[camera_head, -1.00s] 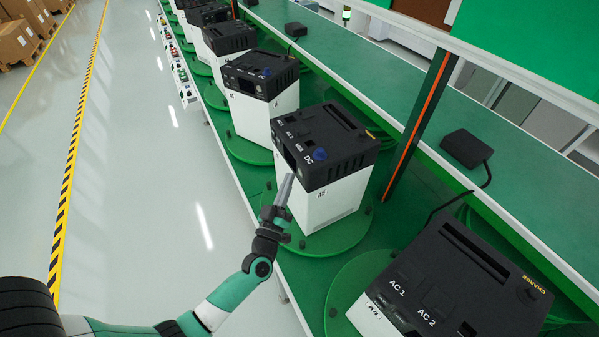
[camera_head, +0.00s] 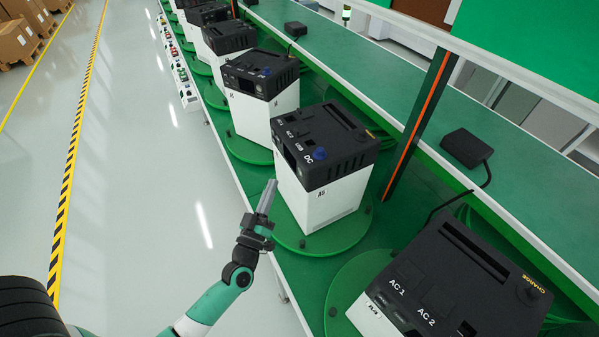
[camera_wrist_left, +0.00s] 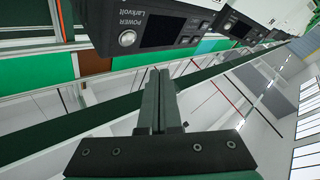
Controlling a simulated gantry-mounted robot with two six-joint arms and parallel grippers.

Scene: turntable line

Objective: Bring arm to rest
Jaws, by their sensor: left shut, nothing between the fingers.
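My left gripper (camera_head: 268,197) is shut and empty. In the head view it stands at the near edge of the line, left of the middle black-and-white power unit (camera_head: 325,175) and apart from it. In the left wrist view the closed fingers (camera_wrist_left: 158,100) point toward the line, below a unit's front with a screen, a round button and the word POWER (camera_wrist_left: 165,27). My right gripper is not in view.
Several power units stand on green turntables (camera_head: 342,243) along the line. A closer unit (camera_head: 455,285) stands at the lower right. A black box (camera_head: 466,147) with a cable lies on the green shelf. The grey aisle floor (camera_head: 150,190) to the left is clear.

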